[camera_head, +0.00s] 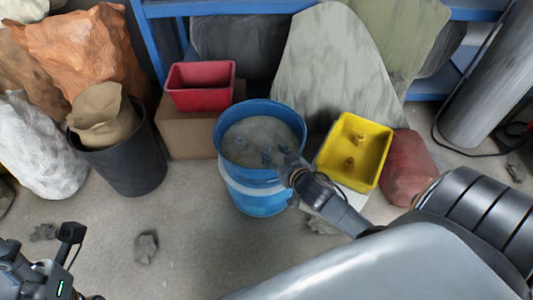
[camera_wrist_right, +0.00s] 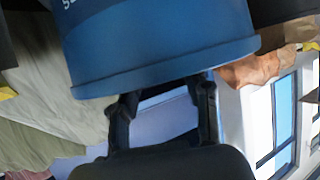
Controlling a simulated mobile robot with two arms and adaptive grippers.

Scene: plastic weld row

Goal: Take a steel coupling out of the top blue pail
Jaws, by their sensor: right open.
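The top blue pail (camera_head: 228,167) stands in the middle of the head view, with a pale band and more blue below it. Small grey pieces (camera_head: 241,142) show inside; I cannot tell which are steel couplings. My right gripper (camera_head: 279,160) reaches over the pail's right front rim, and its tips are hard to separate from the contents. In the right wrist view the gripper (camera_wrist_right: 163,98) has its two fingers apart with nothing seen between them, close to the blue pail (camera_wrist_right: 155,45). Part of my left gripper (camera_head: 72,236) shows at lower left; its fingertips are unclear.
A red bin (camera_head: 201,98) sits on a cardboard box (camera_head: 190,139) behind left. A black bin (camera_head: 125,165) stands left.

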